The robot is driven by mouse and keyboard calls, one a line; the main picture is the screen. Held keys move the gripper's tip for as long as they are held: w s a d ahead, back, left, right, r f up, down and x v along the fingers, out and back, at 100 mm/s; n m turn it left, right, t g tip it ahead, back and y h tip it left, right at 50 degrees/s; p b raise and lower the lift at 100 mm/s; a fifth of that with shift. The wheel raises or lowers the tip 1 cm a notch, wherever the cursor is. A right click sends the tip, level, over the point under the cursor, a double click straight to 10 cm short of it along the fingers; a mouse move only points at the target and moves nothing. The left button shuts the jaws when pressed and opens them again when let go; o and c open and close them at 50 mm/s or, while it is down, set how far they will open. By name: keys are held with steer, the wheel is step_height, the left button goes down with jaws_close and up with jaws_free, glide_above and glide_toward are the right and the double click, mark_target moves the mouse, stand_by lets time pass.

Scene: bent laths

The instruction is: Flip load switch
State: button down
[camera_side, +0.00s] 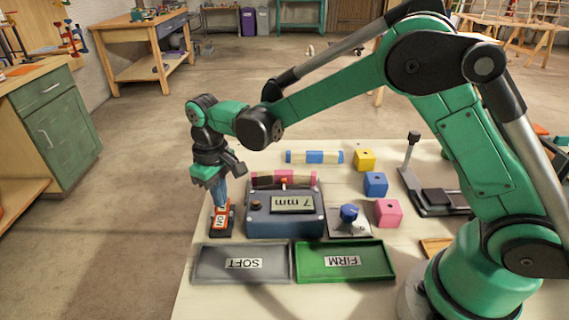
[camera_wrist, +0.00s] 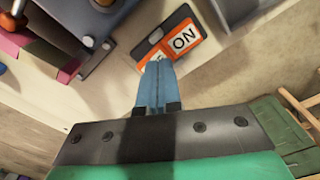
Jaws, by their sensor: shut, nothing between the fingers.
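The load switch (camera_side: 221,222) is an orange and dark plate with a white ON label, left of the grey-blue box with the 7 mm display (camera_side: 284,216). In the wrist view the switch (camera_wrist: 177,43) lies just beyond my fingertips, with the ON label and part of another label showing. My gripper (camera_side: 220,204) points down with its blue fingers shut together and empty, over the far end of the switch. In the wrist view the closed fingertips (camera_wrist: 157,66) overlap the switch's near edge. I cannot tell whether they touch it.
A pink-banded lath (camera_side: 283,179) lies at the box's far side. A blue-banded lath (camera_side: 315,157) lies beyond. Yellow (camera_side: 364,160), blue (camera_side: 376,184) and pink (camera_side: 388,213) blocks stand right. The SOFT tray (camera_side: 207,263) and FIRM tray (camera_side: 345,274) lie in front. A blue knob (camera_side: 348,212) stands beside the box.

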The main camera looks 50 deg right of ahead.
steer(key=shift+f, duration=0.6)
stand_by(0.3)
steer(key=shift+r, duration=3.5)
steer(key=shift+r, duration=0.1)
steer(key=s+d+r+m+t, duration=0.3)
steer(key=s+d+t, duration=0.4)
steer(key=s+d, duration=0.3)
steer(key=s+r, duration=0.1)
steer(key=s, duration=0.2)
steer(key=shift+s, duration=0.2)
